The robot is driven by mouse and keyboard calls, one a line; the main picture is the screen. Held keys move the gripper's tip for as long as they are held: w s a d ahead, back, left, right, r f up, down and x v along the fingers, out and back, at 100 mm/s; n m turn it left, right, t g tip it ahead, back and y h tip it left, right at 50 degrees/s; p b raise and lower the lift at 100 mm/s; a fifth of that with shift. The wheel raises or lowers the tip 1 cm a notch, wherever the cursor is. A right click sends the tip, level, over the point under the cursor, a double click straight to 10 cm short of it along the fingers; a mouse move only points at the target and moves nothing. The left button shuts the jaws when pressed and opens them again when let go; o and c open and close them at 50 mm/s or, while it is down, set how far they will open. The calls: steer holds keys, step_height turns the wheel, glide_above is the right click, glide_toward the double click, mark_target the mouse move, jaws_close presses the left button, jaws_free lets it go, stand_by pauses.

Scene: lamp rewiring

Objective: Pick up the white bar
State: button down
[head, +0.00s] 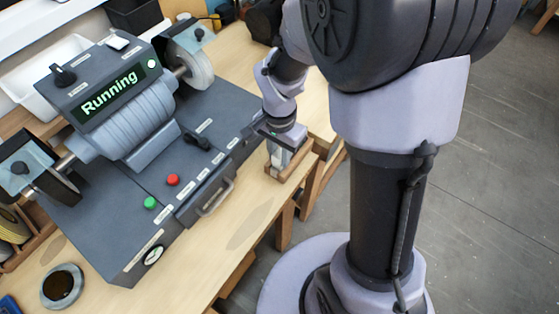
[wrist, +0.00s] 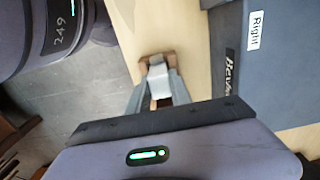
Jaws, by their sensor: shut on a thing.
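The white bar (wrist: 158,80) shows in the wrist view as a pale block between the two grey fingers of my gripper (wrist: 157,90). My gripper is shut on it. Just around and beyond the bar is a brown wooden holder (wrist: 154,57). In the head view my gripper (head: 281,157) points down at the same wooden holder (head: 296,167) near the bench's right edge. The fingers largely hide the bar there. I cannot tell whether the bar still touches the holder.
A grey grinding machine (head: 125,115) with a "Running" display stands left of my gripper, with green (head: 150,203) and red (head: 173,180) buttons. A round dark-filled dish (head: 63,286) sits at the front left. The bench (head: 225,262) is bare along its front edge.

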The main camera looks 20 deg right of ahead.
stand_by(0.4)
steer(key=r, duration=0.1)
steer(key=r+p, duration=0.2)
steer(key=r, duration=0.1)
steer(key=shift+s+a, duration=0.1)
steer(key=shift+s, duration=0.25)
steer(key=s+a+r+b, duration=0.1)
steer(key=s+b, duration=0.5)
steer(key=s, duration=0.9)
steer(key=shift+a, duration=0.7)
